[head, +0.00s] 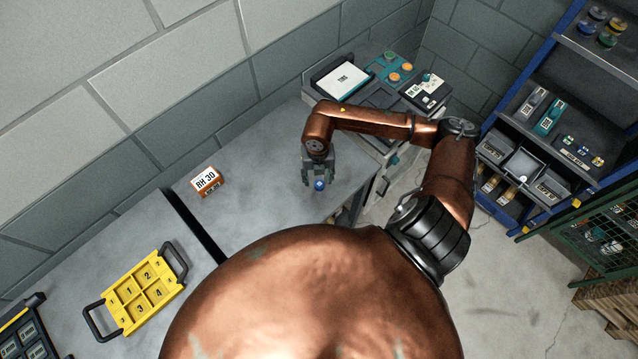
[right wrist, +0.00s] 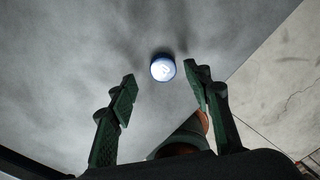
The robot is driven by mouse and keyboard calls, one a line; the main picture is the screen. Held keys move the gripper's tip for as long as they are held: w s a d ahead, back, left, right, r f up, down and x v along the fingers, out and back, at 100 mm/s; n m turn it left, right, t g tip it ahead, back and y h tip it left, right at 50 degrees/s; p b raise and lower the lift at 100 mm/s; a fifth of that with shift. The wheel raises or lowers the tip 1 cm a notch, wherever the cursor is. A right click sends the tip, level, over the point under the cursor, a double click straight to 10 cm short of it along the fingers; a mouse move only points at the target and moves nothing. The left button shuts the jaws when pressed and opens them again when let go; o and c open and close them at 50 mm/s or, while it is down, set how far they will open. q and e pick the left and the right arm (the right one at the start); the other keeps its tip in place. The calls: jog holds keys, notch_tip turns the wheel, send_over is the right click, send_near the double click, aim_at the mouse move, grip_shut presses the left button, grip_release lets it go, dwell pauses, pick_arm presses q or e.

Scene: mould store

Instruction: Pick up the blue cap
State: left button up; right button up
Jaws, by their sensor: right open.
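The blue cap (head: 319,185) is on the grey table in the head view, close below my right gripper (head: 319,178). In the right wrist view the cap (right wrist: 163,68) shows as a small round disc with a blue rim and a bright, pale top. It lies on the table beyond the two fingertips, a little above the gap between them. My right gripper (right wrist: 160,84) is open, with its fingers spread apart and nothing between them. The exact height of the fingers above the cap is hard to tell. My left gripper is not in view.
An orange and white RH 30 device (head: 207,181) stands left on the grey table (head: 262,205). A yellow numbered tray (head: 122,288) with black handles lies at lower left. Equipment with a white screen (head: 342,80) is at the back. A blue-framed shelf (head: 497,118) stands right.

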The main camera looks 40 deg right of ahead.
aim_at(319, 184)
jog(key=shift+s+d+f, duration=0.15)
jog(key=shift+f, duration=1.65)
jog(key=shift+c, duration=0.4)
jog(key=c, duration=0.8)
